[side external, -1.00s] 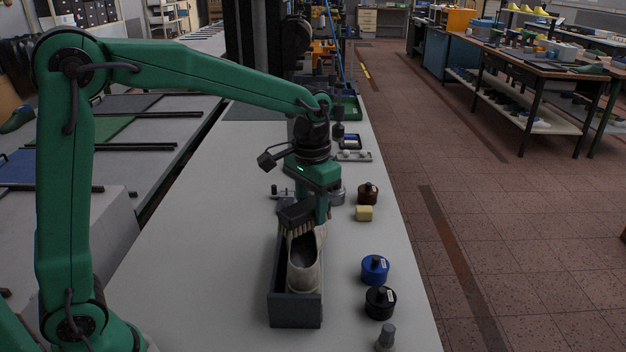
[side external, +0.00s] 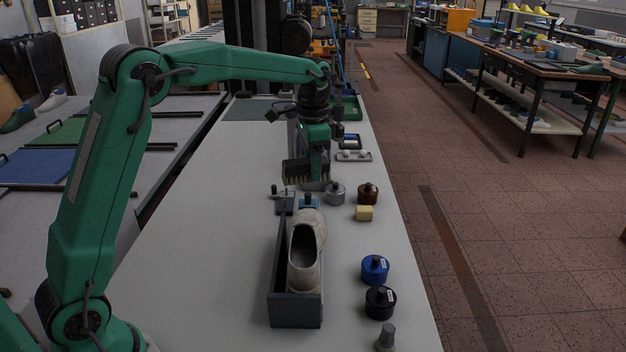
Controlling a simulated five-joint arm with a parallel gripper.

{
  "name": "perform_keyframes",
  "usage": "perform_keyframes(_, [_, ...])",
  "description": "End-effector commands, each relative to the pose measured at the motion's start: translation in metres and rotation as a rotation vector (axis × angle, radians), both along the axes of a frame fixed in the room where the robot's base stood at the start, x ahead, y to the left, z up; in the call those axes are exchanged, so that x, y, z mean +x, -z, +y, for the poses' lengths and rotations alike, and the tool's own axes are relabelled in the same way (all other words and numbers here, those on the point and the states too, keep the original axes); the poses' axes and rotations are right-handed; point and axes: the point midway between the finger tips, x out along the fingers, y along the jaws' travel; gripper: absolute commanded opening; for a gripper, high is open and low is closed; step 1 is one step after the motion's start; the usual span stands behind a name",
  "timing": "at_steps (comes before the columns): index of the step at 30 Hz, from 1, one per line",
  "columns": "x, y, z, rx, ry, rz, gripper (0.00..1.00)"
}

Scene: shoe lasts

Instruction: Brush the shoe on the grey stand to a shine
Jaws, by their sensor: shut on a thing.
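A pale beige shoe (side external: 306,272) sits in the dark grey stand (side external: 294,313), its dark opening facing up and its rounded end at the back. My gripper (side external: 318,166) is shut on a dark brush (side external: 298,169) with pale bristles pointing down. The brush is beyond the far end of the shoe and apart from it, above the bench. My gripper partly hides how the jaws meet the brush.
Silver (side external: 335,195), brown (side external: 367,194), blue (side external: 374,269) and black (side external: 380,303) tins stand right of the stand. A yellow block (side external: 364,213) lies near the brown tin. The bench (side external: 190,270) is clear left of the stand.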

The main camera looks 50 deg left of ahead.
Motion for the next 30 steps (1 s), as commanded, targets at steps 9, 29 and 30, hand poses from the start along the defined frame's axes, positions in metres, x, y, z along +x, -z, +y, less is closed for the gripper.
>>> perform_keyframes(9, [-0.004, 0.007, -0.005, 0.0, 0.0, 0.0, 0.17])
perform_keyframes(29, [-0.029, 0.05, -0.029, 0.001, -0.001, 0.001, 0.17])
perform_keyframes(30, [-0.029, 0.051, -0.029, 0.0, -0.002, 0.0, 0.17])
